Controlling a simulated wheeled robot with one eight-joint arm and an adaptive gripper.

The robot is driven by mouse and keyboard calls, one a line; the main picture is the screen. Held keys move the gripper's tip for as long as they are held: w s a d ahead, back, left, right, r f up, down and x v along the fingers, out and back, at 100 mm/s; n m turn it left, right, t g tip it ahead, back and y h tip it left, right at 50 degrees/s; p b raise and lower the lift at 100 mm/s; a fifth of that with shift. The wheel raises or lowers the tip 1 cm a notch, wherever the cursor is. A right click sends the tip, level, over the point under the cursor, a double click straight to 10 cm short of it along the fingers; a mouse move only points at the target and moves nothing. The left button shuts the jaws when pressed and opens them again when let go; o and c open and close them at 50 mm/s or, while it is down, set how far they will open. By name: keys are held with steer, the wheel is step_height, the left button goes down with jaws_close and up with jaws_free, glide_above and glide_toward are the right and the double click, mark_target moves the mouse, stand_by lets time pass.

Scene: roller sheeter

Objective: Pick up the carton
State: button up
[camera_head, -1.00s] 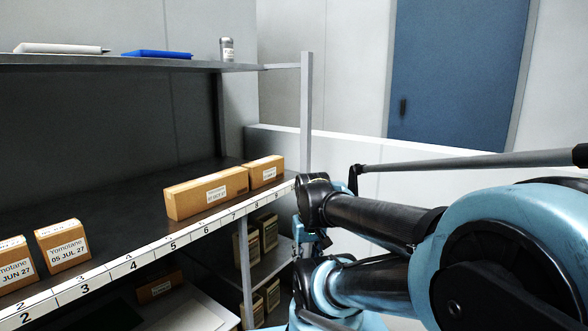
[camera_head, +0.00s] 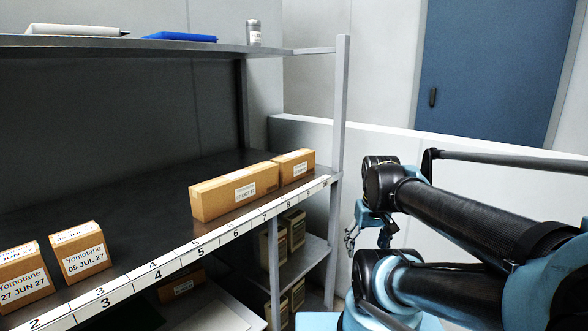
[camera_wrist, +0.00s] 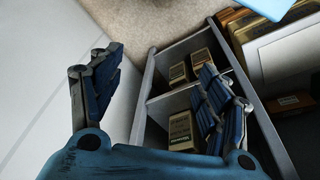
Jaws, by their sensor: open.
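Several brown cartons stand on the middle shelf in the head view, and I cannot tell which one the task means. A long carton (camera_head: 234,193) and a smaller carton (camera_head: 295,165) stand end to end near the shelf's right end. Two cartons labelled Yomotane stand at the left, one marked 05 JUL 27 (camera_head: 80,250) and one marked 27 JUN 27 (camera_head: 22,279). My gripper (camera_head: 358,228) hangs right of the rack post, apart from the cartons. In the wrist view my gripper (camera_wrist: 158,88) is open with nothing between its fingers.
The middle shelf (camera_head: 135,225) has a numbered front strip and bare room between its carton groups. A grey post (camera_head: 338,150) stands at its right end. More boxes (camera_head: 287,232) sit on lower shelves, also seen in the wrist view (camera_wrist: 182,130). A low white wall (camera_head: 400,145) runs behind my arm.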

steer(key=w+a+r+n, duration=0.3)
steer(key=w+r+n, duration=0.45)
steer(key=r, duration=0.25)
step_height(320, 180, up, 20)
steer(key=n+g, duration=0.2)
steer(key=n, duration=1.8)
glide_above(294, 154)
step_height(294, 154, down, 12)
steer(key=shift+w+a+r, duration=0.1)
steer(key=shift+s+f, duration=0.15)
steer(key=shift+f, duration=1.25)
steer(key=shift+s+f, duration=0.15)
steer(key=shift+f, duration=1.25)
steer(key=c, duration=1.4)
